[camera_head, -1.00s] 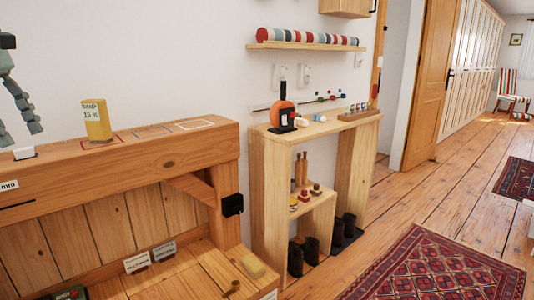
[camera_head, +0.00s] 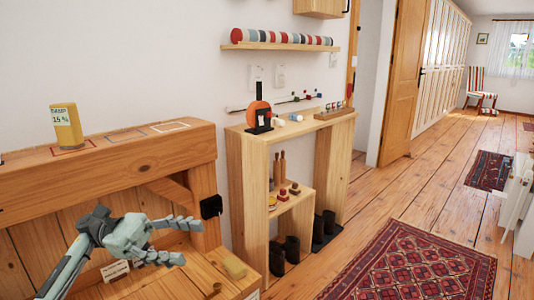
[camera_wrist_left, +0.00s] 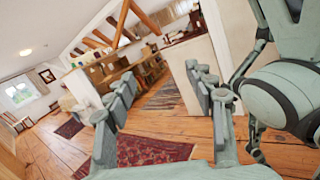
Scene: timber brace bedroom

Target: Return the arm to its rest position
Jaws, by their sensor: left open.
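My left gripper (camera_head: 190,240) is pale green-grey and comes in from the lower left in the head view. Its fingers are spread apart and empty, pointing right, in front of the wooden bench (camera_head: 130,160). In the left wrist view the two fingers (camera_wrist_left: 160,75) stand apart with nothing between them. My right gripper cannot be made out.
A wooden shelf unit (camera_head: 248,190) with boots and small items stands right of the bench. A wall shelf (camera_head: 280,46) holds a striped roll. A red patterned rug (camera_head: 415,262) lies on the open plank floor. A wooden door (camera_head: 405,85) stands beyond.

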